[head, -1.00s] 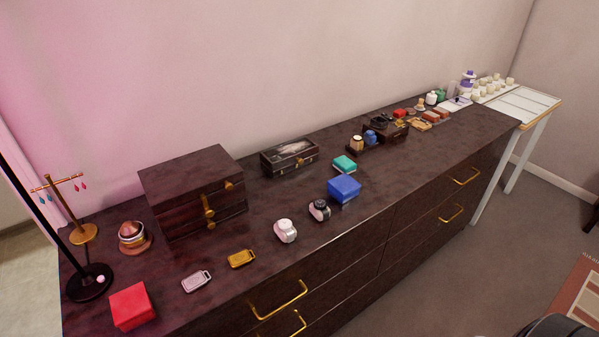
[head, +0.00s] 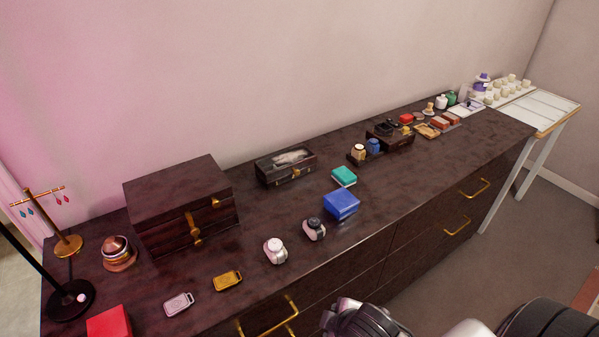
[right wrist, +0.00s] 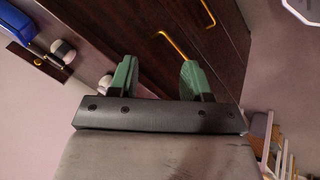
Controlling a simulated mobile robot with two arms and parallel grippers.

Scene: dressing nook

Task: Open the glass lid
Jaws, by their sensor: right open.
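A small dark box with a glass lid (head: 285,160) stands near the wall in the middle of the dresser top. Its lid looks closed, and a gold clasp (head: 296,171) shows on its front. Something pale shows through the glass. My right gripper (right wrist: 155,76) has two green fingers spread apart with nothing between them. In the right wrist view it is by the dresser's drawer fronts, away from the glass-lid box, which I cannot make out there. In the head view part of my arm shows at the bottom edge. My left gripper is not in view.
A larger dark chest (head: 181,206) stands left of the glass-lid box. A teal box (head: 344,176), a blue box (head: 341,205) and two watches on stands (head: 275,250) (head: 314,229) are in front. An open dark box (head: 391,138) is to the right. Gold drawer handles (head: 269,318) stick out in front.

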